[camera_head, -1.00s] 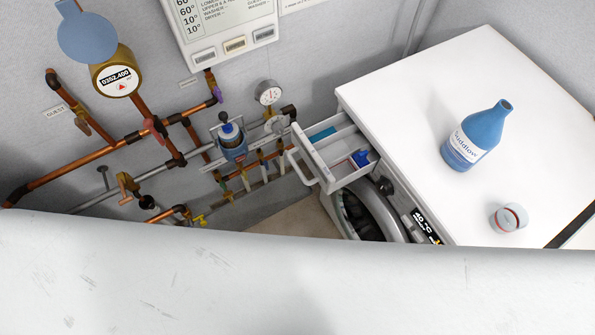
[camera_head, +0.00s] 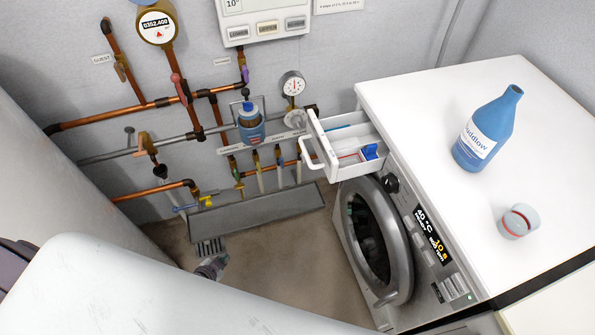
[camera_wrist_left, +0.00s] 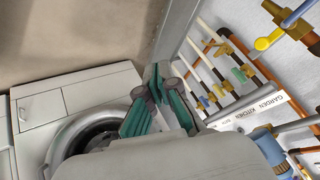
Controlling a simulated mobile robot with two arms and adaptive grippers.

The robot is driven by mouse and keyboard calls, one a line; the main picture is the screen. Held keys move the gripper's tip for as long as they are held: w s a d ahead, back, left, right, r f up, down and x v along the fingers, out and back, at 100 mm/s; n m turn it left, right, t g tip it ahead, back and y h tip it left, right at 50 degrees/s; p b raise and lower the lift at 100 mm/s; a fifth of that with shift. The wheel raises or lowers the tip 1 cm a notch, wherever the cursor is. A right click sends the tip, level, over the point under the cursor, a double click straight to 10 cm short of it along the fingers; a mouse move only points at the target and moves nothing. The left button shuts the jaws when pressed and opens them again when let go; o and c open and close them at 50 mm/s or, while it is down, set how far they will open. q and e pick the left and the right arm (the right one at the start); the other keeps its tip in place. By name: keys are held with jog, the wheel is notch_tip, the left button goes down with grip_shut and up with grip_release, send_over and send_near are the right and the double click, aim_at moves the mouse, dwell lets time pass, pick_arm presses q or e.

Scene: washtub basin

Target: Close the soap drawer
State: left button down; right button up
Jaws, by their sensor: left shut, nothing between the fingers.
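The soap drawer (camera_head: 345,146) is pulled out from the upper left of the washing machine's front. It is white, with open compartments, a blue piece inside and a bar handle (camera_head: 312,157) at its outer end. My left gripper (camera_head: 210,247) is shut and empty, low over the floor near the grey trough. It is to the left of the drawer and well apart from it. Its green-padded fingers (camera_wrist_left: 160,105) also show in the left wrist view, beside the machine's round door. I cannot make out the drawer in that view. My right gripper is not in view.
The washing machine's top (camera_head: 440,130) holds a blue bottle (camera_head: 487,128) and a small clear cup (camera_head: 518,221). The round door (camera_head: 378,240) stands below the drawer. Copper pipes (camera_head: 120,115) and valves line the wall to the left. The floor (camera_head: 290,260) before the machine is clear.

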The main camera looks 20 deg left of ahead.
pick_arm(q)
jog(key=w+a+r+m+t+h+b, duration=0.1)
jog(key=w+r+m+t+h+b, duration=0.1)
jog(key=w+r+m+t+b, duration=0.5)
jog(key=w+a+r+h+b, duration=0.2)
jog(key=w+r+b, duration=0.3)
jog(key=w, duration=0.6)
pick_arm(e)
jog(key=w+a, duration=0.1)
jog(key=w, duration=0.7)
pick_arm(q)
jog(key=d+r+m+g+h+b, duration=0.4)
jog(key=d+r+m+h+b, duration=0.4)
jog(key=r+m+h+b, duration=0.65)
jog(key=w+d+r+m+y+p, duration=0.1)
jog(key=w+d+y, duration=0.1)
jog(key=w+d, duration=0.5)
jog(key=d, duration=0.4)
jog(key=shift+w+d+r+m, duration=0.15)
jog(key=shift+w+d+m, duration=0.1)
jog(key=shift+m, duration=0.1)
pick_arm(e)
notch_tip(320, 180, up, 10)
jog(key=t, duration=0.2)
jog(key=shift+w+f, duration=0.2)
pick_arm(q)
jog(key=shift+d+p, duration=0.1)
jog(key=shift+p, duration=0.2)
